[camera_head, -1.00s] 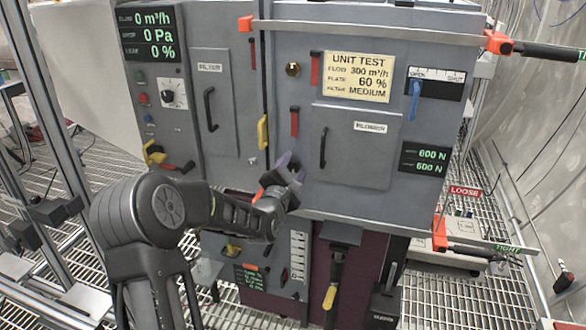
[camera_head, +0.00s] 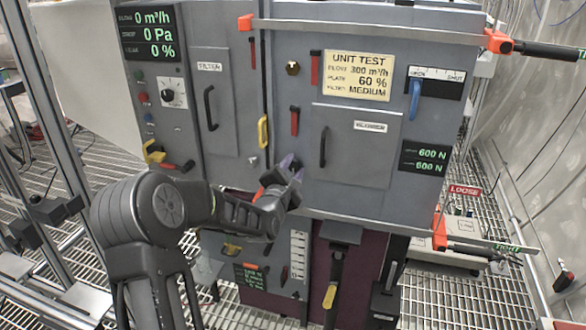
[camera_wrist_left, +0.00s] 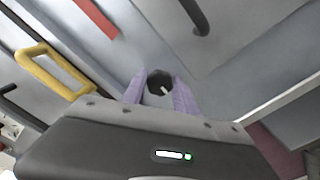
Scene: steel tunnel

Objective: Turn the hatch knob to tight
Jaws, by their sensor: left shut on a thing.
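My left gripper (camera_head: 291,165) reaches up to the lower part of the grey cabinet front, left of the blower door. In the left wrist view its purple fingers (camera_wrist_left: 159,92) are shut on a dark, many-sided knob (camera_wrist_left: 159,82) with a short white mark, which points to the lower right there. In the head view the knob is mostly hidden behind the gripper. A red LOOSE label (camera_head: 465,191) and a green TIGHT label (camera_head: 507,248) show at the cabinet's right side. My right gripper is not in view.
A yellow handle (camera_head: 263,132) and a red lever (camera_head: 294,121) are above the gripper. The blower door (camera_head: 360,145) has a black handle (camera_head: 323,147). A blue lever (camera_head: 415,100) is at the upper right. Below hangs a black lever with a yellow end (camera_head: 330,296).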

